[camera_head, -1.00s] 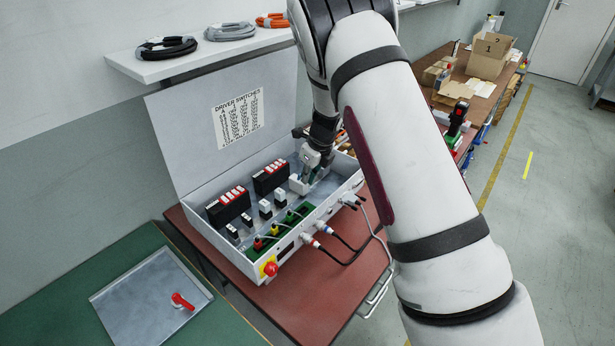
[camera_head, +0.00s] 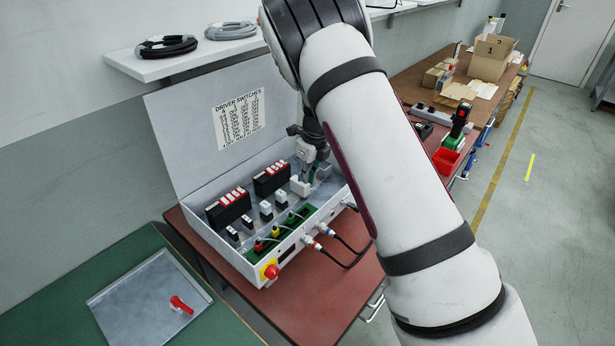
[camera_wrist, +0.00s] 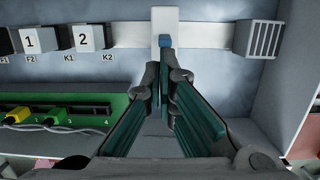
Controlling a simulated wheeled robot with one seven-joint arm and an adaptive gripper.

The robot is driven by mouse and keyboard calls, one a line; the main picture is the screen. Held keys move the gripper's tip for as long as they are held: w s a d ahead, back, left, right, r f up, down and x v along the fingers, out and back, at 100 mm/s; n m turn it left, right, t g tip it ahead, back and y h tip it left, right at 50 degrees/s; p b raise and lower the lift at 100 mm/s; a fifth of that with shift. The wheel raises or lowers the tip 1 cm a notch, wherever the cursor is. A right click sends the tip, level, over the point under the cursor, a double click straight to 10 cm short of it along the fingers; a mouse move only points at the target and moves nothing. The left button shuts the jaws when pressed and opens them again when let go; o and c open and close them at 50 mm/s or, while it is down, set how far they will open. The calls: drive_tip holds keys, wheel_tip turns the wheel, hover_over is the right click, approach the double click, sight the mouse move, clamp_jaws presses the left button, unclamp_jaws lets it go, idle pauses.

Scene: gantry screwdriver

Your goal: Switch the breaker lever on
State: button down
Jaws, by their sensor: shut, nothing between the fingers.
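The breaker is a white block (camera_wrist: 165,22) at the top middle of the wrist view, on a pale rail in the open switch box. A small blue lever (camera_wrist: 165,41) shows on its front. In the head view the white block (camera_head: 299,186) stands at the right end of the row in the box. My gripper (camera_wrist: 163,73) has green-padded fingers with their tips together, just below the blue lever in the wrist view. I cannot tell whether the tips touch it. In the head view my gripper (camera_head: 308,176) reaches down into the box beside the white block, partly hidden.
A green terminal strip (camera_wrist: 60,107) with plugs lies below. The box lid (camera_head: 215,120) stands open behind; its right wall is close.

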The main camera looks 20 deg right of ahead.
drive_tip(key=shift+w+a+r+g+h+b, duration=0.2)
drive_tip(key=shift+w+g+h+b, duration=0.2)
drive_tip(key=shift+g+b, duration=0.35)
drive_tip(key=shift+r, duration=0.15)
drive_tip(key=shift+s+r, duration=0.1)
drive_tip(key=shift+r, duration=0.6)
wheel_tip(320, 180, up, 12)
idle(0.6)
drive_tip(key=shift+s, duration=0.1)
